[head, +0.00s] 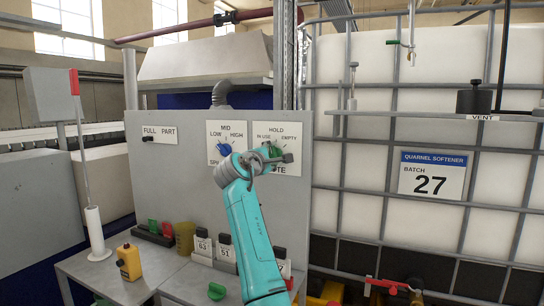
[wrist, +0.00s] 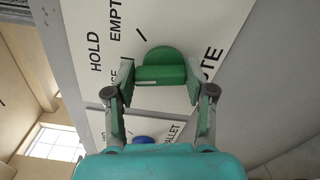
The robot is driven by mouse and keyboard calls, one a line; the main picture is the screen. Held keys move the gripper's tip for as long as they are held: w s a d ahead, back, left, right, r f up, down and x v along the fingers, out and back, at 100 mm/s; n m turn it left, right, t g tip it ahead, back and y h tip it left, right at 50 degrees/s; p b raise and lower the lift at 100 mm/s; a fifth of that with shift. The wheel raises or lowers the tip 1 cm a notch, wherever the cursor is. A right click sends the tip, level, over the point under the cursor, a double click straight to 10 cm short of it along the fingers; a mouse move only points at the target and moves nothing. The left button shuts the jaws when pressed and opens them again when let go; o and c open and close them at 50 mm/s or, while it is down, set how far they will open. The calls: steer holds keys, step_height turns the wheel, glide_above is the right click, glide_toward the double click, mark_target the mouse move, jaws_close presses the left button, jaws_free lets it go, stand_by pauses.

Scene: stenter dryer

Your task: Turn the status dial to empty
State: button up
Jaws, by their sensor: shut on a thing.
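The status dial is a green round knob with a raised grip bar; in the wrist view the knob (wrist: 163,54) sits on a white plate (wrist: 205,22) lettered HOLD and EMPTY, with other words partly hidden. My gripper (wrist: 160,74) has its fingers on both ends of the bar, shut on it. My arm covers part of the plate. I cannot tell which word the dial points at.
A blue dial (head: 223,149) on a LOW, MID, HIGH plate is close left of my gripper. A FULL, PART switch (head: 148,139) is farther left. Several tags and boxes stand on the bench (head: 185,285) below. A caged white tank (head: 400,100) stands right.

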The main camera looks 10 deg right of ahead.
steer(key=m, duration=0.6)
steer(key=shift+d+f, duration=0.1)
steer(key=shift+f, duration=0.1)
steer(key=m, duration=0.5)
steer(key=shift+f, duration=0.15)
steer(key=shift+m, duration=0.5)
steer(key=o, duration=1.2)
steer(key=shift+c, duration=0.2)
steer(key=shift+s, duration=0.1)
steer(key=v, duration=1.2)
